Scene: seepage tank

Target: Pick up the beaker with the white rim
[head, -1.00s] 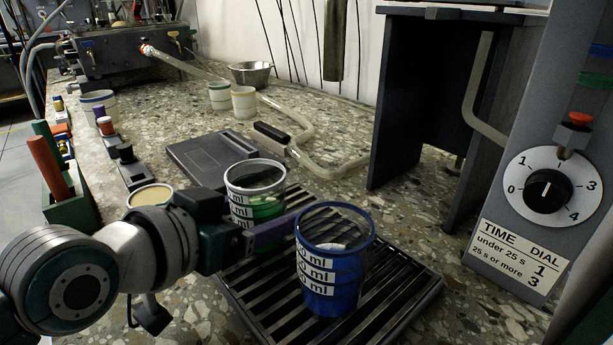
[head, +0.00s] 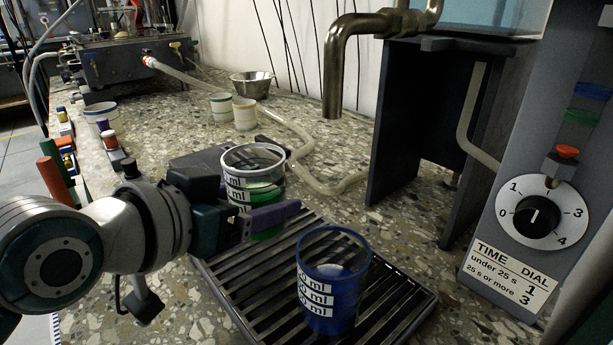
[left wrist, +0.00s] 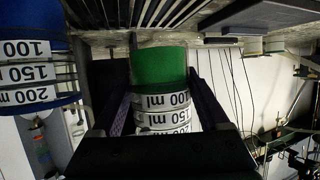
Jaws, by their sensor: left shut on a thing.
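The beaker with the white rim (head: 254,184) is clear, with white volume labels and a green lower part. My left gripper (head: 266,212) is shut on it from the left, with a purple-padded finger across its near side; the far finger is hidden. The beaker is upright and appears held above the back of the slatted tray. In the left wrist view the beaker (left wrist: 160,88) appears upside down between the two fingers, green base towards the tray slats. My right gripper is not in view.
A blue-rimmed beaker (head: 330,290) stands on the slatted tray (head: 262,302), close to the right. A metal spout (head: 334,70) hangs behind. A dial panel (head: 537,215) stands at the right. A hose (head: 300,135), two small cups and a metal bowl (head: 250,84) lie farther back.

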